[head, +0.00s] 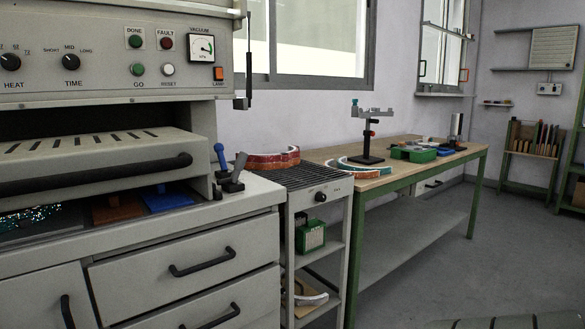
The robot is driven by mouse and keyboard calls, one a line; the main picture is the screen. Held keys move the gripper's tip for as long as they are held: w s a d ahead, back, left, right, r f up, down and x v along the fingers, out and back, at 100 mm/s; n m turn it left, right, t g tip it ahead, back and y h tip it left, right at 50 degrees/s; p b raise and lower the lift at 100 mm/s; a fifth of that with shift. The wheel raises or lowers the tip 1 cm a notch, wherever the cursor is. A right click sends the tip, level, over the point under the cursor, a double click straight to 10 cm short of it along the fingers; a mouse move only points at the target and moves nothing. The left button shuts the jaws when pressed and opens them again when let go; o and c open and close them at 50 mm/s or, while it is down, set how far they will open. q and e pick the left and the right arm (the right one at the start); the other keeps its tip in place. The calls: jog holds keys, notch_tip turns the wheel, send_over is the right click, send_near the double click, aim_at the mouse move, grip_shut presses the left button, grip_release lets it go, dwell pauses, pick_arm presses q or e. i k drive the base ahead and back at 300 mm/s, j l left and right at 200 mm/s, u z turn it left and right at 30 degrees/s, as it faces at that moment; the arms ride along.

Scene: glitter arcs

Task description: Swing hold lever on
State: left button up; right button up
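A small lever with a blue rounded handle (220,157) stands at the right end of the grey machine's worktop, beside the open bay. It leans slightly to the left. A dark grey angled lever-like piece (236,172) sits just right of it on the same top. A black vertical bar (249,82) hangs at the right side of the control panel (120,55). No label marks any of these as the hold lever, so I cannot tell which it is. Neither of my grippers shows in the head view.
A drawer-like front with a black bar handle (95,175) juts out left of the blue lever. A slatted cart (305,175) with a red curved piece (272,160) stands right of the machine. A green-legged workbench (400,170) follows. Floor (440,270) at right is mostly clear.

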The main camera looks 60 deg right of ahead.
aim_at(243, 157)
jog(key=z, duration=1.45)
